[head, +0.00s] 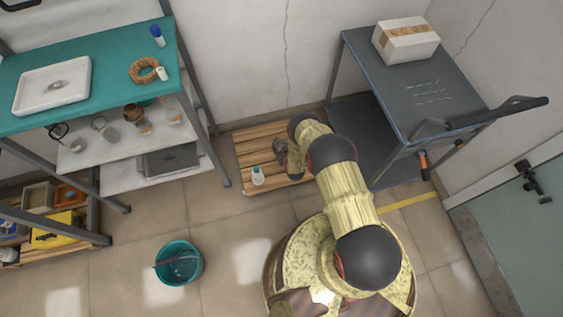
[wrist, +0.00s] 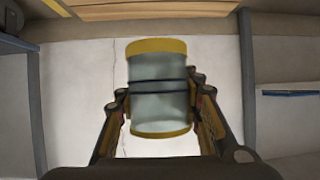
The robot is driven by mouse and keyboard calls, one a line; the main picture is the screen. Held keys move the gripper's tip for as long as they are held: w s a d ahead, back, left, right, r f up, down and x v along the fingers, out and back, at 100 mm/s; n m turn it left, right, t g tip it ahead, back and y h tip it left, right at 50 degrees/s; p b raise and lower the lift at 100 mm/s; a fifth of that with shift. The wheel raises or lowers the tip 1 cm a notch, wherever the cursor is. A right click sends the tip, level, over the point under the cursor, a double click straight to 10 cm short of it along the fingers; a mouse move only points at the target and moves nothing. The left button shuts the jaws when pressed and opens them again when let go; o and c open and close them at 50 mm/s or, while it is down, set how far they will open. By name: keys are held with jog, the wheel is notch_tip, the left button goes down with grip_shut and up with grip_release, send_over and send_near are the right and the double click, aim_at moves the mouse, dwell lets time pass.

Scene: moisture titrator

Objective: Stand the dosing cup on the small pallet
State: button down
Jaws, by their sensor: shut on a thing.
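The dosing cup (wrist: 160,100) is a pale, translucent cylinder with yellow ends and dark bands, in the middle of the wrist view. My gripper (wrist: 160,88) is shut on its sides, one finger on each side. In the head view I cannot make out the cup; my arm and gripper (head: 284,158) hang over the pallet. The small pallet (head: 255,146) is a slatted wooden platform on the floor by the wall. Its wood also shows at the top edge of the wrist view (wrist: 150,10). I cannot tell the gap between cup and pallet.
A small bottle with a teal cap (head: 258,177) stands at the pallet's front left. A grey cart (head: 400,75) is at the right, a teal-topped shelf bench (head: 110,55) at the left. A teal bucket (head: 179,262) stands on the open floor.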

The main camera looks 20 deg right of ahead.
jog(key=s+f, duration=0.6)
jog(key=f, duration=0.5)
jog(key=shift+s+a+f+p, duration=0.15)
jog(key=shift+s+f+p, duration=0.15)
jog(key=shift+p, duration=0.1)
jog(key=shift+b, duration=0.3)
notch_tip(320, 180, down, 3)
jog(key=b, duration=0.3)
jog(key=shift+f, duration=0.1)
jog(key=shift+f+b, duration=0.35)
jog(key=shift+f, duration=0.95)
jog(key=c, duration=1.1)
grip_release()
